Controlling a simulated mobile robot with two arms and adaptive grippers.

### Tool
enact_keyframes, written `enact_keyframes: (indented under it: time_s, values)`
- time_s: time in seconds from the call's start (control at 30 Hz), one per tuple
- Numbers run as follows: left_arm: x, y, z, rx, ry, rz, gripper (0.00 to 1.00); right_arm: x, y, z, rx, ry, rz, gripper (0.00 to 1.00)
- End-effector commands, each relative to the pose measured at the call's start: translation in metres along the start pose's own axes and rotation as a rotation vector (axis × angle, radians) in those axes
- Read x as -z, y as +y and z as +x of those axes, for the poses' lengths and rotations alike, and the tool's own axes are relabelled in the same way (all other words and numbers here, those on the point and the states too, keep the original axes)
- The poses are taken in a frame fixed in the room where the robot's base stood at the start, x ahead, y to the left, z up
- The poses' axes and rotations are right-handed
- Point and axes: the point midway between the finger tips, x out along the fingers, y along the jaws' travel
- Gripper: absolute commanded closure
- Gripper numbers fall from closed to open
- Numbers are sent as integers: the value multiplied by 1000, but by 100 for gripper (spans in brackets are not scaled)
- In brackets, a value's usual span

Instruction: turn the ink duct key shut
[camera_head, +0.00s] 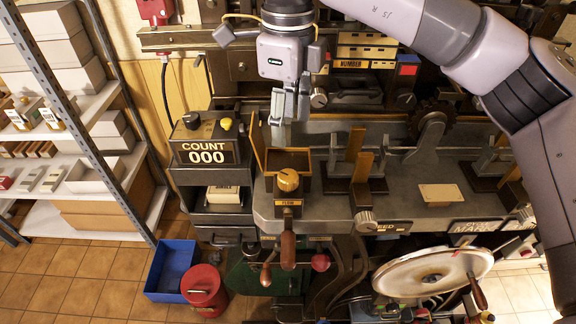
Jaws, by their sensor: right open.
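A round brass knob (288,180) sits at the front of a small open wooden box (289,158) on the press bed. A small plate that seems to read FLOW (288,202) is just below it. I cannot tell for certain whether this knob is the ink duct key, or how far it is turned. My right gripper (290,112) points down behind and above the box in the picture, apart from the knob. It is open, with nothing seen between its fingers. My left gripper is not in view.
A counter box (207,152) reading COUNT 000 stands left of the press. Upright wooden posts (356,145) rise to the right on the grey bed (415,215). Red-brown handles (288,250) hang below the front edge. A blue bin (171,270) and red can (204,290) stand on the floor.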

Motion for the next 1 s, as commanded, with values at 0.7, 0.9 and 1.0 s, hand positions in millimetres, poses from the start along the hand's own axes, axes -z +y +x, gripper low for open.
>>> enact_keyframes:
  time_s: [0.7, 0.9, 1.0]
  values:
    - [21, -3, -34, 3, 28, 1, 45, 0, 1, 123, -2, -1, 1, 47]
    - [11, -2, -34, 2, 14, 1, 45, 0, 0, 126, -1, -2, 0, 47]
    - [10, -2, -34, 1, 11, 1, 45, 0, 0, 126, -1, -1, 0, 47]
